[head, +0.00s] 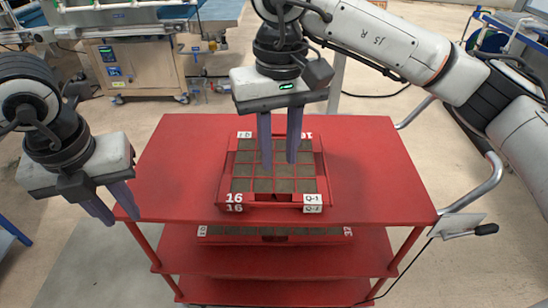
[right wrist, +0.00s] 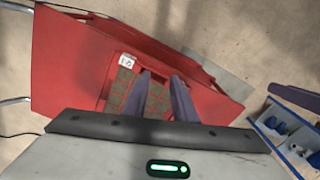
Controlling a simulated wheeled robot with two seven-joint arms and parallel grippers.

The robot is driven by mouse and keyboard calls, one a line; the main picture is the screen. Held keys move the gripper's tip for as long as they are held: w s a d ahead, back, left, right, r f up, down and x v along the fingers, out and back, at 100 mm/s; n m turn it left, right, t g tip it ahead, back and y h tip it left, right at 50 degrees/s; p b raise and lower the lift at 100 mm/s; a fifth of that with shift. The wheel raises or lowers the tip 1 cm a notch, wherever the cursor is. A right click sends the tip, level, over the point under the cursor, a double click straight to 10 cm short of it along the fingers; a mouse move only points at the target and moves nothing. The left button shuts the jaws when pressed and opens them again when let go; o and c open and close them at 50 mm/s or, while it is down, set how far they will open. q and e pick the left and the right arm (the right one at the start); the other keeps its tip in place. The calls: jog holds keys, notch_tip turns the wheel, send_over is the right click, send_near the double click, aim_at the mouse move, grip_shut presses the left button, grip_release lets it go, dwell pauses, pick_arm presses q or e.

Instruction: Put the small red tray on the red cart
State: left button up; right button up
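A small red tray (head: 271,198) with soil-filled square cells lies on the top of the red cart (head: 370,180). Doubled labels, "16" twice and two Q tags, at its front edge suggest two trays stacked there. The tray also shows in the right wrist view (right wrist: 112,98), partly hidden by my fingers. My right gripper (head: 280,160) is open and empty, pointing down over the tray; I cannot tell whether its fingertips touch the soil. My left gripper (head: 117,214) is open and empty at the cart's left edge.
Another red tray (head: 218,238) sits on the cart's shelf below the top. A metal handle (head: 487,185) sticks out at the cart's right. A machine with a steel cabinet (head: 150,68) stands behind. The cart top is clear around the tray.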

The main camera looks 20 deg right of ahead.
notch_tip(320, 180, up, 6)
jog(key=shift+d+r, duration=0.15)
dwell(0.3)
